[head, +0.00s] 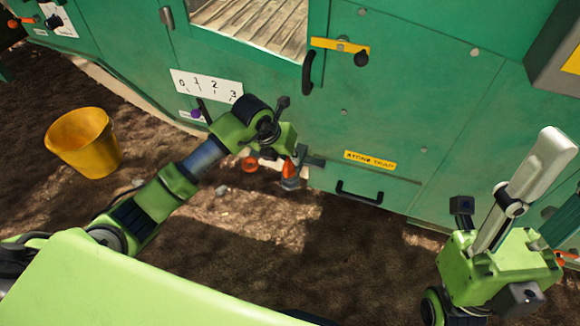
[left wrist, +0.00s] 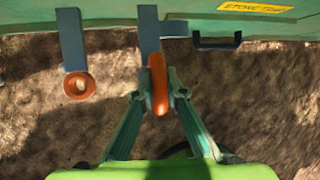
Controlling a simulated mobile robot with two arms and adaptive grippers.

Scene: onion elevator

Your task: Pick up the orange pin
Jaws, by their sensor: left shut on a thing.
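The orange pin (left wrist: 158,84) is an upright rounded orange piece in the left wrist view, at the end of a blue-grey bracket (left wrist: 149,30) on the green machine. It also shows in the head view (head: 289,168), low on the machine's front. My left gripper (left wrist: 158,98) is shut on the orange pin, with one fingertip on each side of it. The pin is still at the bracket; whether it sits in a hole there is hidden. At the right of the head view is my right arm (head: 500,265); its finger state is unclear.
The green machine (head: 410,110) fills the back, with a stone trap drawer handle (head: 359,193) right of the pin. A yellow bucket (head: 84,143) stands on the soil at left.

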